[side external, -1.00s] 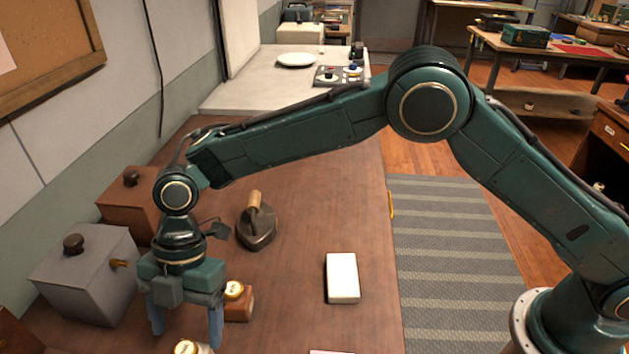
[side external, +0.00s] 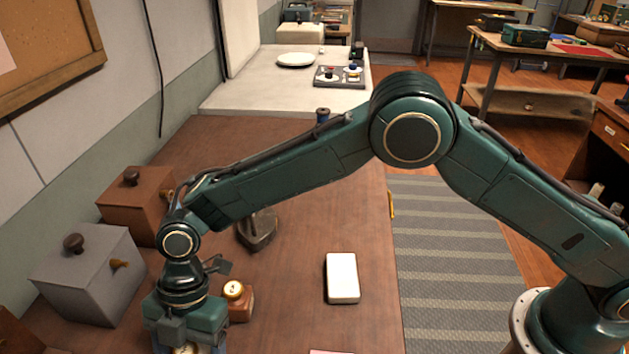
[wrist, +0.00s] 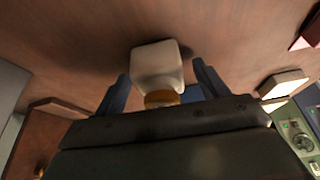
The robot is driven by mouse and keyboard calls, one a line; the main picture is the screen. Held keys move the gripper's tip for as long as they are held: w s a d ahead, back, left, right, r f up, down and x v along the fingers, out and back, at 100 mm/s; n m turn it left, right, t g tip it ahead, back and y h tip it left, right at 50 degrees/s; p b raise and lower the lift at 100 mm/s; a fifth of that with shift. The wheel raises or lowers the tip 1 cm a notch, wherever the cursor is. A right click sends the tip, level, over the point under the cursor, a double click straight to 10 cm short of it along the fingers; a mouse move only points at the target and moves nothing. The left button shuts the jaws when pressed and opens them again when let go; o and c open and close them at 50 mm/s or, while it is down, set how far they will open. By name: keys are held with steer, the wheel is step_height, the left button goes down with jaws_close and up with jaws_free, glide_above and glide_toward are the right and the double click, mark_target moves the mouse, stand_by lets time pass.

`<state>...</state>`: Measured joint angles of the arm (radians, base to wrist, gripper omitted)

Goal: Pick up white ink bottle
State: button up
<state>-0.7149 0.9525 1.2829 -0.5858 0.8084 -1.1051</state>
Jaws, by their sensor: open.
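The white ink bottle (wrist: 157,66) shows in the wrist view with a gold-orange cap (wrist: 161,98). It sits between the two blue fingers of my gripper (wrist: 161,82), which are apart, with space on both sides of the bottle. In the side view only a bit of its top (side external: 185,349) shows at the bottom edge, under my gripper (side external: 188,340). The fingertips are cut off there. A brown bottle (side external: 241,304) with a gold cap stands just right of my gripper in the side view.
A grey box (side external: 82,280) and a brown box (side external: 130,207) stand along the wall to the left. A dark iron (side external: 257,231) lies behind my arm. A white block (side external: 342,278) lies to the right. The wooden tabletop (side external: 300,220) is bare around it.

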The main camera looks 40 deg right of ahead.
mark_target(185, 349)
stand_by(0.4)
steer(key=c, duration=1.1)
steer(key=shift+r, duration=5)
